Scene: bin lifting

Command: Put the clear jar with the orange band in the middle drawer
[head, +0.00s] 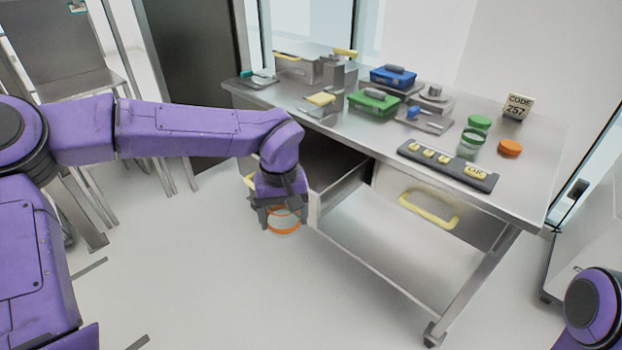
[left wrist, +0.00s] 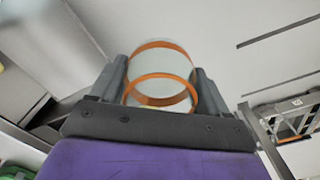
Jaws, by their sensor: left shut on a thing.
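The clear jar with the orange band (head: 284,229) is held between the fingers of my left gripper (head: 282,212), in front of the table and above the floor. In the left wrist view the clear jar (left wrist: 160,92) shows two orange rings, with a finger on each side. A drawer under the table stands open, just right of and behind the gripper; its grey side wall (head: 341,191) shows. My left arm hides part of it, and I cannot tell whether it is the middle one. A drawer with a yellow handle (head: 428,211) to its right looks shut. My right gripper is out of view.
The metal table (head: 535,185) carries a green box (head: 374,103), a blue box (head: 393,77), a green-lidded jar (head: 470,144), an orange lid (head: 510,148), a dark button strip (head: 447,166) and a code sign (head: 517,106). A low shelf lies beneath. The floor in front is clear.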

